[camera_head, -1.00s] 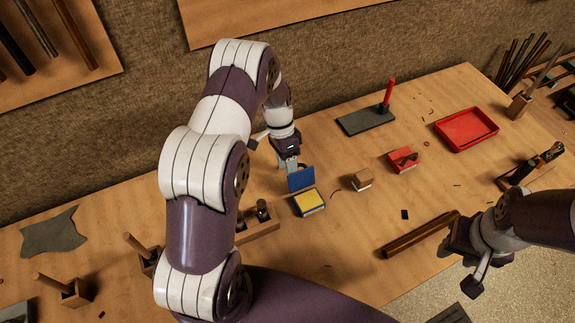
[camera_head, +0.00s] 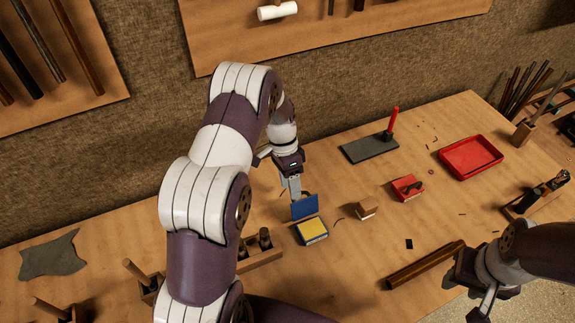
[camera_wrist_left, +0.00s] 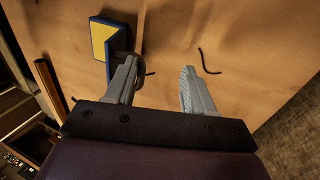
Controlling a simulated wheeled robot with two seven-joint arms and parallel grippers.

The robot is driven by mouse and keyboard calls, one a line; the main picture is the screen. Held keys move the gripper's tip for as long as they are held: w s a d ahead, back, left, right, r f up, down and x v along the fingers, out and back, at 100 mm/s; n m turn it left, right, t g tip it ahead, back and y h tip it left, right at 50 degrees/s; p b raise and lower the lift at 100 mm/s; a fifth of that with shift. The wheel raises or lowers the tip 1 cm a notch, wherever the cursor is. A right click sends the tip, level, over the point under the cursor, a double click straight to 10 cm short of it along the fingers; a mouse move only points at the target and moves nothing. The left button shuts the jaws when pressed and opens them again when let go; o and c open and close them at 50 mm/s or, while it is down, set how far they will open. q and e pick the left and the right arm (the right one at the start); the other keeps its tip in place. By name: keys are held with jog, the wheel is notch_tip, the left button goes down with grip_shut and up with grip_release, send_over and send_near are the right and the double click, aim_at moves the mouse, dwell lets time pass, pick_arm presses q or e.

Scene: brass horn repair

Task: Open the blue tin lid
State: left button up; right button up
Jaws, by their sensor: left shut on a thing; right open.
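The blue tin (camera_head: 312,231) stands on the bench with a yellow top surface showing, and it also shows in the left wrist view (camera_wrist_left: 103,40). Its blue lid (camera_head: 304,208) is raised steeply at the tin's far edge. My left gripper (camera_head: 294,190) is just behind the lid and shut on it. In the left wrist view the lid (camera_wrist_left: 119,62) is seen nearly edge-on beside the left finger, and the exact contact is unclear. My right gripper (camera_head: 486,300) is open and empty at the lower right, away from the tin.
A small wooden block (camera_head: 365,210) and a red box (camera_head: 407,188) lie right of the tin. A wooden holder (camera_head: 262,254) stands to its left. A dark slab (camera_head: 370,148) with a red stick and a red tray (camera_head: 470,157) are further back. Bare bench lies in front of the tin.

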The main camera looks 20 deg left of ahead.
pick_arm(q)
jog(key=p+v, duration=0.8)
jog(key=v, duration=0.2)
jog(key=shift+p, duration=0.35)
jog(key=shift+a, duration=0.15)
